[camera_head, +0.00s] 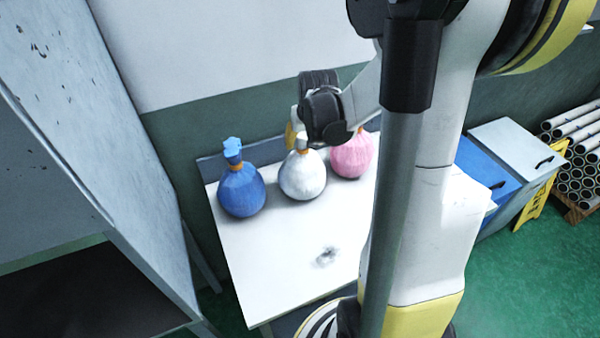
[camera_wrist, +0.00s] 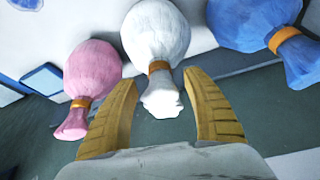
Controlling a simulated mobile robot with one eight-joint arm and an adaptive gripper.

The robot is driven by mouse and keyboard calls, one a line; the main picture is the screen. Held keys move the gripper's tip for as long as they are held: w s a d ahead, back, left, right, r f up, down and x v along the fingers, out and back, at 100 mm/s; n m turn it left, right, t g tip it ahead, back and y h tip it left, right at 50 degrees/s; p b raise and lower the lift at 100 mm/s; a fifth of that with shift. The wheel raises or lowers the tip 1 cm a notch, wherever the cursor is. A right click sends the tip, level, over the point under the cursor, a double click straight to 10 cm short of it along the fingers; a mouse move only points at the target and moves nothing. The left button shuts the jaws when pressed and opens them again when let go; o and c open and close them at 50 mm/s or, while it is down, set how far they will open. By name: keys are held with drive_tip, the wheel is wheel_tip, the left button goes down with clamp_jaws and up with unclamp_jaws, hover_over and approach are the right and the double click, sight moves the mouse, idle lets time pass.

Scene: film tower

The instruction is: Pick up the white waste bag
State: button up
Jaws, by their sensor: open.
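The white waste bag (camera_head: 302,177) stands on a white table (camera_head: 285,245) between a blue bag and a pink bag. It has an orange tie round its neck. In the wrist view the white bag (camera_wrist: 156,35) is at top centre, with its gathered top pointing down between my gripper's (camera_wrist: 163,82) two yellow fingers. The fingers are open and apart, one on each side of the gathered top, with gaps to it. In the head view my arm's dark joint is just above the white bag and hides most of the gripper.
The blue bag (camera_head: 241,189) is left of the white bag and the pink bag (camera_head: 352,157) is right, close by. In the wrist view the pink bag (camera_wrist: 92,72) is near the left finger. A grey cabinet (camera_head: 130,130) stands left. The table's front is mostly clear.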

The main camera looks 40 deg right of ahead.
sight(303, 148)
drive_tip(key=b+x, duration=0.1)
drive_tip(key=x, duration=0.4)
drive_tip(key=shift+f, duration=0.2)
drive_tip(key=shift+r, duration=0.1)
clamp_jaws()
